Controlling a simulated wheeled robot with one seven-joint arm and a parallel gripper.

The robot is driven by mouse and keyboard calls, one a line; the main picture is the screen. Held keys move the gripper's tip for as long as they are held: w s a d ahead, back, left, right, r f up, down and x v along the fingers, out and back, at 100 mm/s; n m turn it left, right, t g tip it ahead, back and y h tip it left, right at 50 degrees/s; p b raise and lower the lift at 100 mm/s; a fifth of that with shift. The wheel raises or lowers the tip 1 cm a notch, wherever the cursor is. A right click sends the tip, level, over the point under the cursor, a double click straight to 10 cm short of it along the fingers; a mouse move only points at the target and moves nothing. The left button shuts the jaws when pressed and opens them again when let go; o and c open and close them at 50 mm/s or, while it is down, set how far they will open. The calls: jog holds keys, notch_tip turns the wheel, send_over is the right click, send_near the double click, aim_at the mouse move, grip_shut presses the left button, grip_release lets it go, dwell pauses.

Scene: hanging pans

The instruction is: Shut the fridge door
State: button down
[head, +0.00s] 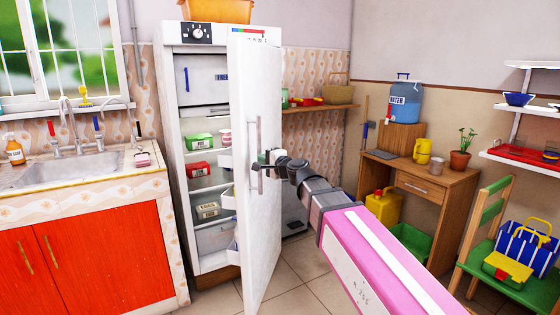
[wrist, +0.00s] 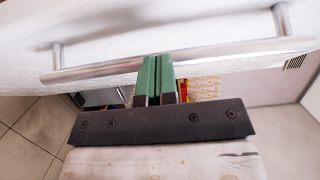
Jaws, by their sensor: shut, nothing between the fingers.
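The white fridge (head: 178,120) stands at the back, left of centre in the head view. Its door (head: 258,230) is swung wide open toward me, with the shelves and food inside showing. The door's long metal handle (head: 258,155) is on its outer face, and the handle (wrist: 100,69) spans the top of the wrist view. My gripper (head: 264,157) is at the handle, in front of the door's outer face. In the wrist view my green fingers (wrist: 155,75) are shut together with their tips close to the handle bar; I cannot tell whether they touch it.
A sink counter with red cabinets (head: 90,260) stands left of the fridge. Right of the door are a wooden desk (head: 420,180), a yellow can (head: 384,207), a green bin (head: 412,240) and a green chair (head: 490,245). Tiled floor (head: 305,275) is clear near the door.

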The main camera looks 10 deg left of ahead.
jog(key=w+a, duration=0.1)
jog(key=a, duration=2.1)
jog(key=s+a+x, duration=0.1)
jog(key=s+x, duration=0.1)
jog(key=x, duration=1.9)
jog(key=shift+a, duration=0.3)
jog(key=shift+w+r, duration=0.1)
jog(key=shift+d, duration=0.1)
jog(key=s, duration=1.3)
jog(key=shift+s, duration=0.3)
